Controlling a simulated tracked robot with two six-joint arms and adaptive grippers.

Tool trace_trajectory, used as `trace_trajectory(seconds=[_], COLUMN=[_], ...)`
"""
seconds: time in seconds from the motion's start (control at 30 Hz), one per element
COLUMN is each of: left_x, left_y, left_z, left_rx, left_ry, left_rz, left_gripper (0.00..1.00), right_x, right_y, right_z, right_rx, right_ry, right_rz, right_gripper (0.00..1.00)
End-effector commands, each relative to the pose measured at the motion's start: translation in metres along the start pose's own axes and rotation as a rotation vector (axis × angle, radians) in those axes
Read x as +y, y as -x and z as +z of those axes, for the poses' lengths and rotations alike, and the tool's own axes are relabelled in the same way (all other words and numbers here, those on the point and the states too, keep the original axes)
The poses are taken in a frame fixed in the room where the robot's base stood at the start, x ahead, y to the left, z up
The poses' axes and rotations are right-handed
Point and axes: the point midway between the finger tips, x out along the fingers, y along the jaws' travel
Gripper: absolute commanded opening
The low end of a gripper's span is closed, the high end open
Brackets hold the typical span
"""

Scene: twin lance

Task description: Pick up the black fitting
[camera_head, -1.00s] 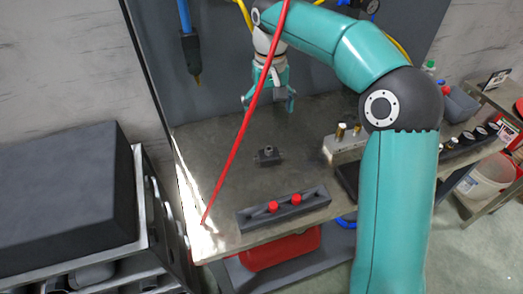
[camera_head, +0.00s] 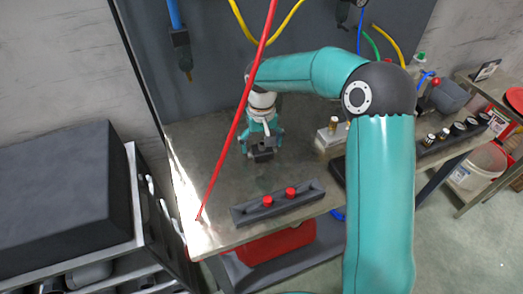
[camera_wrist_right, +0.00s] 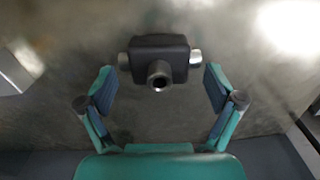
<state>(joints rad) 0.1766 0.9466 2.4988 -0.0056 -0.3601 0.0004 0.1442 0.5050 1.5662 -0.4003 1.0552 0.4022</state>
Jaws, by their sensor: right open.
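The black fitting (camera_head: 263,156) sits on the grey table top, directly at my right gripper. In the right wrist view the fitting (camera_wrist_right: 160,50) is a dark block with a round stub facing the camera and a light metal end on each side. My right gripper (camera_head: 262,146) is open, with its teal fingers spread on either side of the fitting. In the wrist view the gripper (camera_wrist_right: 160,76) has its fingertips level with the block's lower part, with visible gaps on both sides. The gripper partly hides the fitting in the head view. My left gripper is not in view.
A dark tray (camera_head: 240,215) with two red knobs (camera_head: 268,201) lies near the table's front edge. A light block (camera_head: 325,140) with brass pieces stands right of the gripper. A thin red line (camera_head: 232,135) crosses the view in front of the gripper. The table's left part is clear.

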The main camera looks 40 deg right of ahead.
Motion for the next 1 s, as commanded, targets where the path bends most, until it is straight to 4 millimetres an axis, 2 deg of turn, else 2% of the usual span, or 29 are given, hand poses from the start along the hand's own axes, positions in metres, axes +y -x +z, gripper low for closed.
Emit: trace_trajectory(seconds=[0.13,0.4,0.8,1.0], left_x=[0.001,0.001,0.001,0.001], left_y=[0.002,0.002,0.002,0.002], left_z=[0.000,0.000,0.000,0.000], left_rx=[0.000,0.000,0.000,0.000], left_ry=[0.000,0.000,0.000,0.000], left_rz=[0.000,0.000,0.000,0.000], left_gripper=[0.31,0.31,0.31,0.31], right_x=[0.000,0.000,0.001,0.001], right_y=[-0.015,-0.018,-0.017,-0.017], right_z=[0.000,0.000,0.000,0.000], right_rx=[-0.001,0.001,0.001,0.002], right_ry=[-0.001,-0.001,-0.002,-0.002], right_rz=[0.001,0.000,0.000,0.000], right_gripper=[0.92,0.90,0.24,0.24])
